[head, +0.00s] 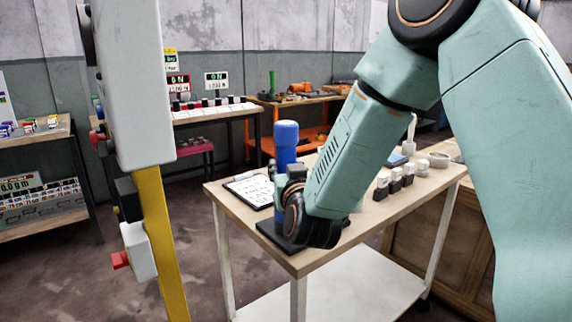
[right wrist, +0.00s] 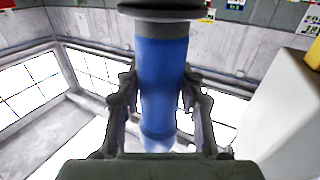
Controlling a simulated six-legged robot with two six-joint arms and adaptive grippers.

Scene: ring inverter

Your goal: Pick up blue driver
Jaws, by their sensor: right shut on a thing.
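The blue driver (head: 286,146) stands upright above the left end of the wood-topped table (head: 412,206). Its lower part is partly hidden behind my right gripper (head: 284,180) in the head view. In the right wrist view the two fingers of my right gripper (right wrist: 160,100) close on the blue body of the driver (right wrist: 162,75) from both sides. A dark pad (head: 274,238) lies under the driver and gripper at the table's near edge. I cannot tell whether the driver still touches the pad. My left gripper is not in view.
A clipboard (head: 250,190) lies left of the driver. Several small dark-and-white blocks (head: 395,181) and a pale cup (head: 439,160) stand at the table's right. A yellow post (head: 162,240) with a white box rises at the left. Shelves line the far wall.

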